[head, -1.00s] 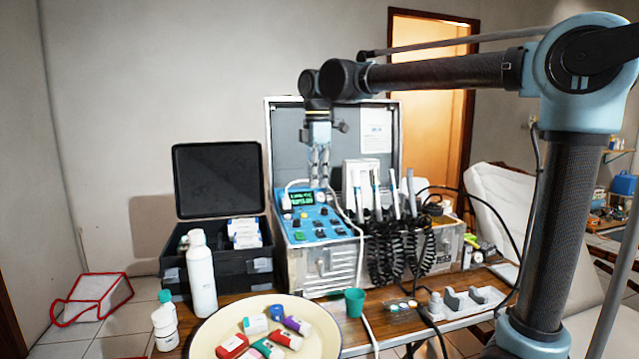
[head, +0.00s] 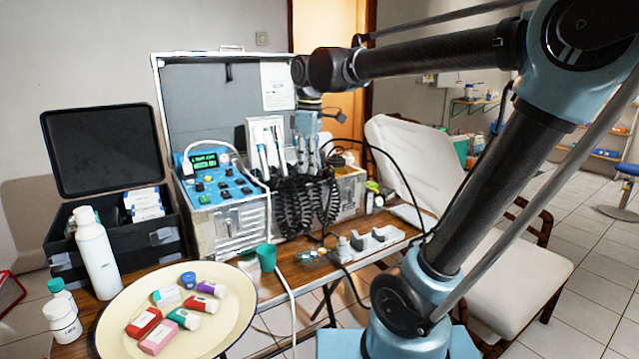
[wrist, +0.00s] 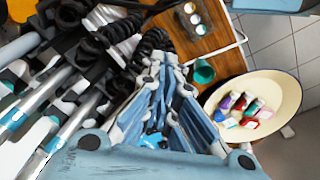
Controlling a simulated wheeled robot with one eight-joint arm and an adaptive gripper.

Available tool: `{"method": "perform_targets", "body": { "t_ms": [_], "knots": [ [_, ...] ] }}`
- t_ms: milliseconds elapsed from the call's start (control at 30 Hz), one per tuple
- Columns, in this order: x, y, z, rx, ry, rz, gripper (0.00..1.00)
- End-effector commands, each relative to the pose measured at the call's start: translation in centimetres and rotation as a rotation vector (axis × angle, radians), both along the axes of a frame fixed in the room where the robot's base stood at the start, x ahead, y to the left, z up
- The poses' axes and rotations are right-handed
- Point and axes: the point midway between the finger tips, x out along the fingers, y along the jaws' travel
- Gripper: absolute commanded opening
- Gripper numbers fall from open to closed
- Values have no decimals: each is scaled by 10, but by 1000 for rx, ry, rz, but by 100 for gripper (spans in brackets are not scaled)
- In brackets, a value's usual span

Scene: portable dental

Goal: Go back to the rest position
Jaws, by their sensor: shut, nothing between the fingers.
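My gripper (head: 307,165) hangs pointing down at the end of my raised arm, in front of the open metal dental case (head: 225,228). In the wrist view my gripper (wrist: 158,95) has its fingers together, with nothing held between them. In the head view the gripper overlaps the handpieces (head: 268,150) and black coiled hoses (head: 305,205) on the case front. Whether it touches them I cannot tell.
A cream plate (head: 115,305) with several small coloured containers stands at the table's near left. A green cup (head: 267,257), a white bottle (head: 98,258) and a black box (head: 165,238) are close by. A white reclining chair (head: 520,255) stands right.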

Motion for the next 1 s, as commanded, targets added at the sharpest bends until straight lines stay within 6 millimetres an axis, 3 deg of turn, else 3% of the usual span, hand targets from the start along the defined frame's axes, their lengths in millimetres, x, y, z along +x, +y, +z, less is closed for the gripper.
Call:
{"method": "perform_targets", "body": {
  "t_ms": [33,200,500,800,1000],
  "knots": [
    [-4,-19,-10,5,-4,-66,0],
    [-18,-70,-42,24,-18,-286,0],
    [-57,-146,-108,58,-44,-677,0],
    [-103,-200,-181,96,-75,-1059,0],
    [-125,-218,-217,115,-91,-1231,0]
  ]
}}
